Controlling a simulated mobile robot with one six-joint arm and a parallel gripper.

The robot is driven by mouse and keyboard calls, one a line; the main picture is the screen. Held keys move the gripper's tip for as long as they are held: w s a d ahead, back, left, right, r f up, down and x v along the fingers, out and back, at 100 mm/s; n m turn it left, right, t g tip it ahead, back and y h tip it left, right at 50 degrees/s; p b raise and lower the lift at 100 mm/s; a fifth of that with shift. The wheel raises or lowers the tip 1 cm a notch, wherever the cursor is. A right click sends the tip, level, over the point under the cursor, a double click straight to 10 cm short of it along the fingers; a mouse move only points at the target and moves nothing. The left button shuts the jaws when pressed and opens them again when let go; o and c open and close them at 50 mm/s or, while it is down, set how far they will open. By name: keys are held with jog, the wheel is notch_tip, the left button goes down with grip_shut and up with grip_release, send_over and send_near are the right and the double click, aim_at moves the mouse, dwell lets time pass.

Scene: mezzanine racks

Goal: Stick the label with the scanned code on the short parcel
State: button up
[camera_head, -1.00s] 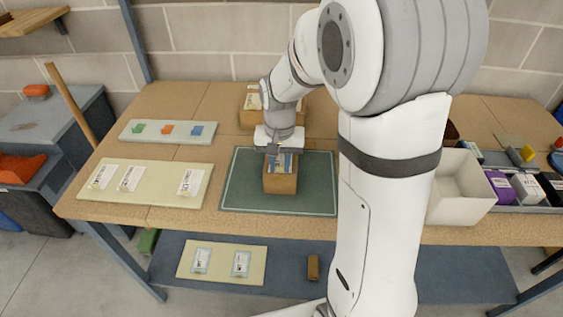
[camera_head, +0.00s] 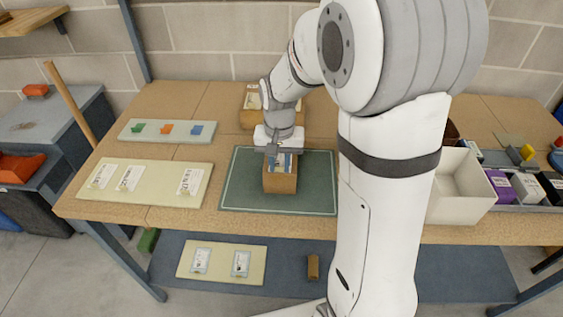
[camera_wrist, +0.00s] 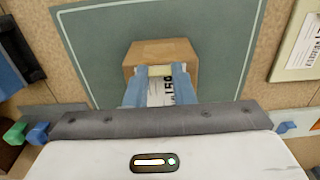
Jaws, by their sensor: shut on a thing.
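A brown cardboard parcel (camera_head: 280,182) stands on the dark green mat (camera_head: 237,195). The parcel (camera_wrist: 160,50) also shows in the wrist view, under my fingers. My gripper (camera_wrist: 160,72) points down over the parcel's top, its two blue fingers shut on a white label (camera_wrist: 160,92) with black print. The label lies at or just above the parcel's top face; I cannot tell whether it touches. My fingers hide part of it. In the head view, my gripper (camera_head: 284,157) is at the parcel's top.
A pale board (camera_head: 150,192) with several printed labels lies left of the mat. Behind it is a board (camera_head: 150,136) with coloured pieces. An open carton (camera_head: 258,118) stands behind my wrist. A white bin (camera_head: 462,195) is at right. A lower-shelf board (camera_head: 221,265) holds two labels.

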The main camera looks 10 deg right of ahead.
jog(key=o, duration=0.8)
jog(key=shift+o, duration=0.4)
jog(key=shift+o, duration=1.2)
notch_tip(320, 180, up, 7)
jog(key=p, duration=0.5)
